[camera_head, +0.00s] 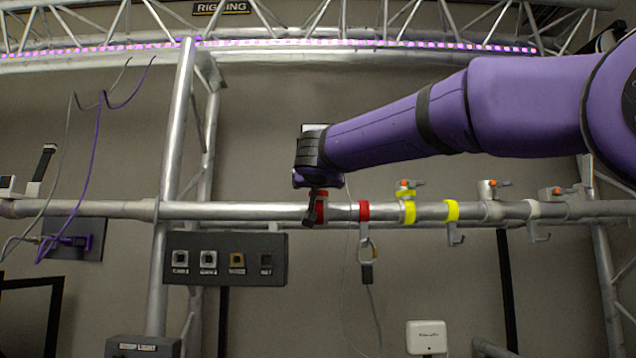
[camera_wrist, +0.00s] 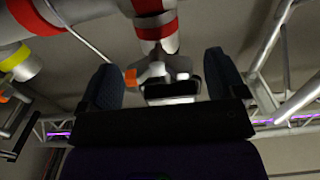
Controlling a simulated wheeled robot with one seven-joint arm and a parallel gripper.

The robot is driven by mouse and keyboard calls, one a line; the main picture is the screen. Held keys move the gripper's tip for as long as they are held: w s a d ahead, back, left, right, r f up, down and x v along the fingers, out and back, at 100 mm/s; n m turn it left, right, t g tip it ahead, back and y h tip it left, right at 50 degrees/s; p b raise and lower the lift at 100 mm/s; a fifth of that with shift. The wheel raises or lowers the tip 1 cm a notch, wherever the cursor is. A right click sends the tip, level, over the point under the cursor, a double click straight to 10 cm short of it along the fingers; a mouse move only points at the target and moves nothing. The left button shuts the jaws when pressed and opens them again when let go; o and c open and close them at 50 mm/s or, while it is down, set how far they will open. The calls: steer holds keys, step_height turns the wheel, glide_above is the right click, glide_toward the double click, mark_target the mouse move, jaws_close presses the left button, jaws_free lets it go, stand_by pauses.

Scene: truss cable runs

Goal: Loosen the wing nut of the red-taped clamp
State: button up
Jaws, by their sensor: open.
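The red-taped clamp (camera_head: 322,199) sits on the horizontal truss tube, partly hidden behind my gripper (camera_head: 311,208) in the head view. In the wrist view the clamp's red tape (camera_wrist: 156,29) shows at top centre. Below it a grey wing-shaped nut (camera_wrist: 166,68) with an orange tip at its left lies between the two dark fingers of my gripper (camera_wrist: 163,72). The fingers stand apart on either side, with a visible gap to the nut. I cannot tell how deep the nut sits between them.
A second red tape band (camera_head: 364,211) is close on the right, with a hanging carabiner (camera_head: 368,250) below. Further right are a yellow-taped clamp (camera_head: 409,211), a yellow-taped hook (camera_head: 452,211) and untaped clamps (camera_head: 490,210). A connector panel (camera_head: 225,259) hangs below left.

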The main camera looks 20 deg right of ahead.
steer(key=shift+w+d, duration=0.2)
steer(key=shift+w, duration=0.25)
steer(key=c, duration=0.9)
